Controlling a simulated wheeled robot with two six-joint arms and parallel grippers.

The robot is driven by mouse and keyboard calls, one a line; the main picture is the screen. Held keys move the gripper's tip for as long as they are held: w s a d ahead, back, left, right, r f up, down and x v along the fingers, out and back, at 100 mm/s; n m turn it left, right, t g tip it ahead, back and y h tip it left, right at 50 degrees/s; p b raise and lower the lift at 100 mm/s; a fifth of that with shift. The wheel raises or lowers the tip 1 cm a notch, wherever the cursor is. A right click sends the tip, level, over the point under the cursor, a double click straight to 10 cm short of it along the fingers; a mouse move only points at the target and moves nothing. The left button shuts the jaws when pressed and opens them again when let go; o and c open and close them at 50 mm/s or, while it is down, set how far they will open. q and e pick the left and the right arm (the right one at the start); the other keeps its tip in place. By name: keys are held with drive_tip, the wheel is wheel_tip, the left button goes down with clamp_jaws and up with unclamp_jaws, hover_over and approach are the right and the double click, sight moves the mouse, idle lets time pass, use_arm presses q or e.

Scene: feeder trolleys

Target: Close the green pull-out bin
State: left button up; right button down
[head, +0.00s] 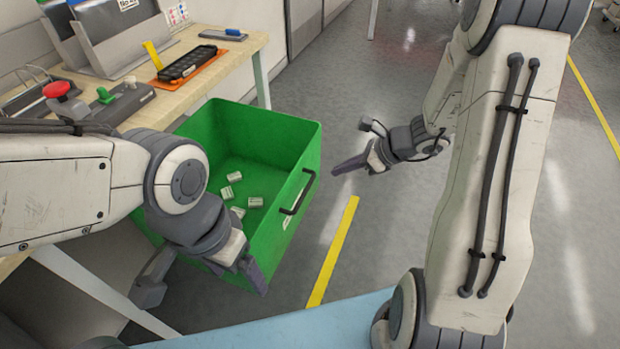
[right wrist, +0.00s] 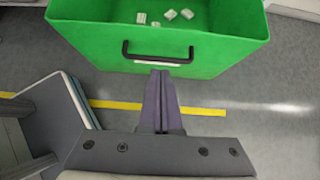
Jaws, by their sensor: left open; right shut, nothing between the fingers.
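The green pull-out bin (head: 247,127) stands pulled out from under the wooden workbench, with several small pale blocks on its floor. Its black handle (head: 299,194) is on the front wall, and it also shows in the right wrist view (right wrist: 157,54). My right gripper (head: 336,171) is shut and empty, to the right of the bin's front. In the right wrist view its fingers (right wrist: 161,76) point at the handle and the pale label strip below it; I cannot tell if they touch. My left gripper (head: 205,284) is open at the bin's near side, in front of part of its wall.
The workbench (head: 186,95) carries a black tray on an orange mat, a red button box and a phone-like device. A light blue surface (head: 290,323) lies at the bottom. The grey floor right of the bin is open, with a yellow line (head: 334,250).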

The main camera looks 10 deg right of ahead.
sight(292, 178)
drive_tip(key=x, duration=0.4)
drive_tip(key=a+r+b+x, duration=0.1)
drive_tip(key=x, duration=0.3)
drive_tip(key=w+x, duration=0.1)
drive_tip(key=x, duration=0.2)
drive_tip(key=shift+w+a+b, duration=0.2)
drive_tip(key=shift+a+b, duration=0.2)
drive_tip(key=shift+w+a, duration=0.25)
drive_tip(key=shift+a, duration=0.1)
